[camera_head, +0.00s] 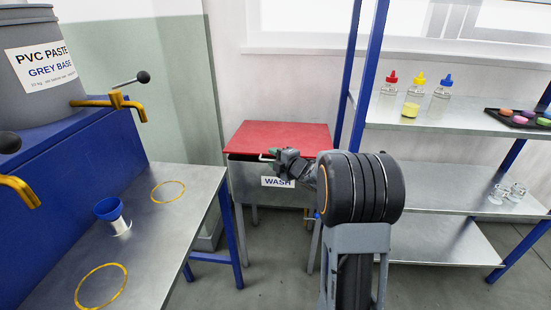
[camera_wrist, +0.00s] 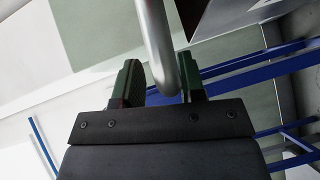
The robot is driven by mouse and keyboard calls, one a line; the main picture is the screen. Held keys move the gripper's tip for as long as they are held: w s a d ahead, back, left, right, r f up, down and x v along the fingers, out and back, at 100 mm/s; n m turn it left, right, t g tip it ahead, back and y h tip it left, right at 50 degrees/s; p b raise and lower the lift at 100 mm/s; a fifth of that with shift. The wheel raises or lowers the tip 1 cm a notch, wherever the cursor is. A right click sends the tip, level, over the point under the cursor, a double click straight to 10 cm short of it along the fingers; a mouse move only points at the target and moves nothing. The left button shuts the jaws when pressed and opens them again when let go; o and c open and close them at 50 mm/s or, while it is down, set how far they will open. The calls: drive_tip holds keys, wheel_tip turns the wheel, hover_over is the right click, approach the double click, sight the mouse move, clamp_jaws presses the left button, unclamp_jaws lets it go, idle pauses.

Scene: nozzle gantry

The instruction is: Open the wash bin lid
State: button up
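The wash bin (camera_head: 246,184) is a metal box on legs with a "WASH" label, near the middle of the head view. Its red lid (camera_head: 282,135) lies flat and looks closed, with a dark band under its front edge. A pale metal handle (camera_head: 265,157) sticks out at the lid's front. My gripper (camera_head: 279,155) is at this handle and hides part of it. In the wrist view, the handle bar (camera_wrist: 160,45) runs between the two green-padded fingers of my gripper (camera_wrist: 160,85). It is close to the right finger, with a gap to the left finger.
A blue-posted shelf rack (camera_head: 440,203) with bottles stands at the right. Floor shows between bench and bin.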

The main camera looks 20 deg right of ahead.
drive_tip(key=p+v, duration=0.2)
drive_tip(key=v, duration=1.2)
drive_tip(key=shift+w+r, duration=0.1)
